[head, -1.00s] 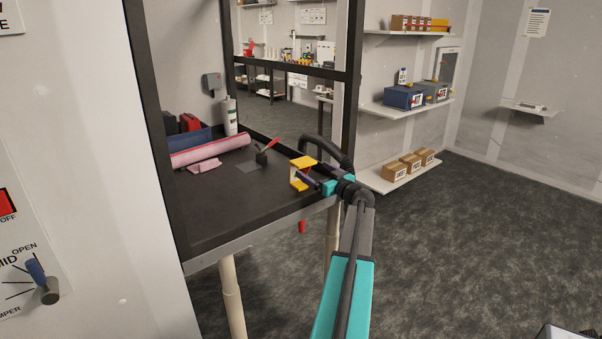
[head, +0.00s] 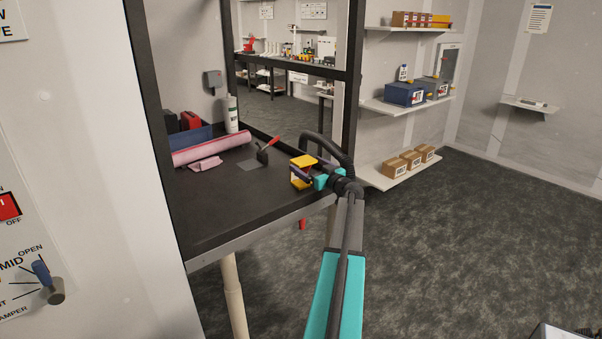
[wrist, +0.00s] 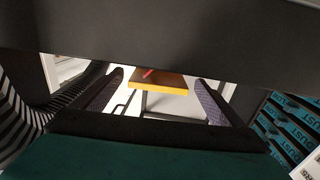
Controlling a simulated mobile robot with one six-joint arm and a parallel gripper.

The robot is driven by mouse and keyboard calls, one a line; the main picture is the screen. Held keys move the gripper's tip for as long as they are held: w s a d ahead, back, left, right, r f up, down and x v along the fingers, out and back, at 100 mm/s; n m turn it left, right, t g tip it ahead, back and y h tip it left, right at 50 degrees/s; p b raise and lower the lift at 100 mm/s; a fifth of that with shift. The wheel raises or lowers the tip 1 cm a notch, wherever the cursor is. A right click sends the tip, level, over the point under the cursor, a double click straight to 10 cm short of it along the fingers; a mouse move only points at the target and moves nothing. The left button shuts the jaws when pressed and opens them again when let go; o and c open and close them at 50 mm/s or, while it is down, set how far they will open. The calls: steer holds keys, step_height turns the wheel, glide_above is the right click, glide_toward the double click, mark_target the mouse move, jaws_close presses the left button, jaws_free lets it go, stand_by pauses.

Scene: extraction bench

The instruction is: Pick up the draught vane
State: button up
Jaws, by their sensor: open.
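A small yellow frame-like piece (head: 302,161) with a red part stands at the right end of the dark bench; it is likely the draught vane. My gripper (head: 312,168) is at this piece, with its purple fingers open on either side of it. In the wrist view the yellow-edged piece (wrist: 160,84), brown on top with a red bit, shows between the fingertips, with gaps at both sides. Whether a finger touches it I cannot tell. A red-flagged item on a dark base (head: 263,155) stands further left, apart from my gripper.
A pink roll (head: 212,149), a pink cloth (head: 206,164), a white bottle (head: 231,114) and a blue bin (head: 190,138) are at the back left of the bench (head: 230,205). A black hose (head: 335,148) arches behind my gripper. A dark frame post stands close behind. The bench's front is clear.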

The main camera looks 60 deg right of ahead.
mark_target(302, 159)
steer(key=shift+w+d+r+p, duration=0.2)
steer(key=shift+w+d+p, duration=0.05)
steer(key=shift+w+p, duration=0.25)
steer(key=shift+w+d+r+p, duration=0.2)
steer(key=shift+w+p, duration=0.15)
steer(key=shift+w, duration=0.15)
steer(key=shift+p+x, duration=0.5)
steer(key=shift+x, duration=0.6)
steer(key=shift+f, duration=0.2)
steer(key=c, duration=1.2)
